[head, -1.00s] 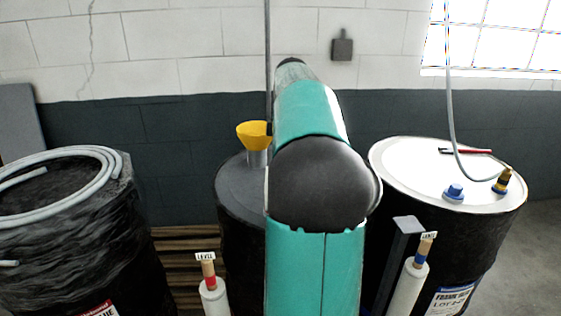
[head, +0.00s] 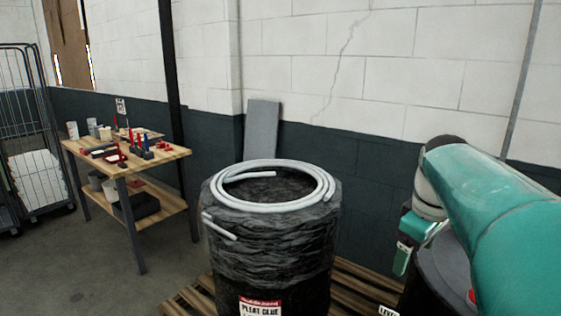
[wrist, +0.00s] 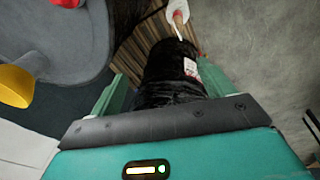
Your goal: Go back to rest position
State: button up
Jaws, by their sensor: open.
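My gripper (head: 408,240) hangs at the right of the head view, at the end of my teal arm, beside the grey-topped drum (head: 440,262). In the wrist view my gripper (wrist: 160,88) has its two teal fingers wide apart with nothing held. A black drum with a white and red label (wrist: 172,72) shows beyond and between the fingers, apart from them. The yellow funnel (wrist: 17,86) is at the left of the wrist view, by the dark drum top (wrist: 55,35).
A plastic-wrapped drum (head: 275,235) with a coiled grey hose (head: 300,200) on top stands on a wooden pallet (head: 350,285). A wooden workbench (head: 165,152) with small items and a wire cage trolley (head: 20,110) are at the left. The floor (head: 165,275) between is clear.

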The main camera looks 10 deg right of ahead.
jog(key=s+a+f+m+t, duration=0.1)
jog(key=s+a+f, duration=0.2)
jog(key=a, duration=0.4)
jog(key=s+a+f+m+t, duration=0.1)
jog(key=s+a+f+m, duration=0.1)
jog(key=a, duration=0.4)
jog(key=s+a+f+m+t, duration=0.1)
jog(key=s+a+f, duration=0.3)
jog(key=a, duration=0.3)
jog(key=shift+s+a+m+y, duration=0.35)
jog(key=shift+s+m+y, duration=0.05)
jog(key=shift+s, duration=0.15)
